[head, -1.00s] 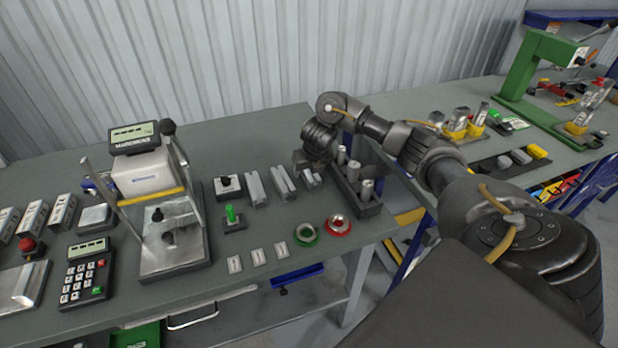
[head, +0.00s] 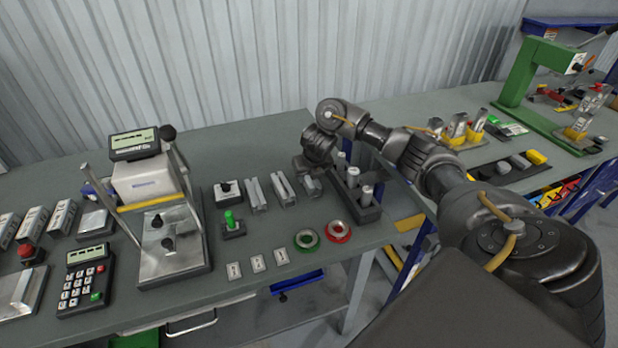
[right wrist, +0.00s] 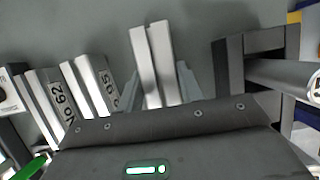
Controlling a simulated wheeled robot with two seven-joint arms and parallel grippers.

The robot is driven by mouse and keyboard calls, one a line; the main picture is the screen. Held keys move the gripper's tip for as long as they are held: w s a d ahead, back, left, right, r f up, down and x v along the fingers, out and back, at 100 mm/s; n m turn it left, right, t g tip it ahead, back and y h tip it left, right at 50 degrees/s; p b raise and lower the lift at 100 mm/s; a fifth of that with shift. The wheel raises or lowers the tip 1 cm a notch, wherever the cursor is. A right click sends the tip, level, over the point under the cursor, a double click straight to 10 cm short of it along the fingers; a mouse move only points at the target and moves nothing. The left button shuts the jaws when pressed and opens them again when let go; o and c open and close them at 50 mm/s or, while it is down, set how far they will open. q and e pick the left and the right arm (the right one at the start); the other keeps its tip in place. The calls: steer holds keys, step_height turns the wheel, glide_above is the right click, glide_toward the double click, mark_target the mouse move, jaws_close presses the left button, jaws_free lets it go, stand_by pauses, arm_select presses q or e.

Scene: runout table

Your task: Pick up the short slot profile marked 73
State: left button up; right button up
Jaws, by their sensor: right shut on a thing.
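My right gripper (head: 308,172) is low over the bench, at the right end of a row of slot profiles. In the right wrist view it is shut on a pale grooved metal profile (right wrist: 154,60), which stands out between the fingertips (right wrist: 160,88). No number shows on this profile, and I cannot tell whether it is clear of the bench. To its left lie a profile marked 62 (right wrist: 46,100) and a middle profile (right wrist: 90,85) whose label is partly hidden. These two also show in the head view, the outer one (head: 255,194) and the middle one (head: 283,189). My left gripper is not in view.
A dark block with upright metal cylinders (head: 366,213) stands close to the right of the gripper. A green-button box (head: 233,229), green reel (head: 307,240) and red reel (head: 338,232) lie in front. A press-like stand (head: 172,262) is at left.

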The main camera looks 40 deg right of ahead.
step_height(320, 180, up, 4)
steer(key=shift+w+d+f+p, duration=0.1)
steer(key=shift+f+p, duration=0.05)
steer(key=shift+p, duration=0.3)
steer(key=s+a+r+p, duration=0.1)
steer(key=a+r+p, duration=0.1)
steer(key=a+r, duration=0.2)
steer(key=s+a+r+p, duration=0.1)
steer(key=a+r, duration=0.4)
steer(key=a, duration=0.5)
steer(key=shift+s+p, duration=0.25)
steer(key=shift+p, duration=0.35)
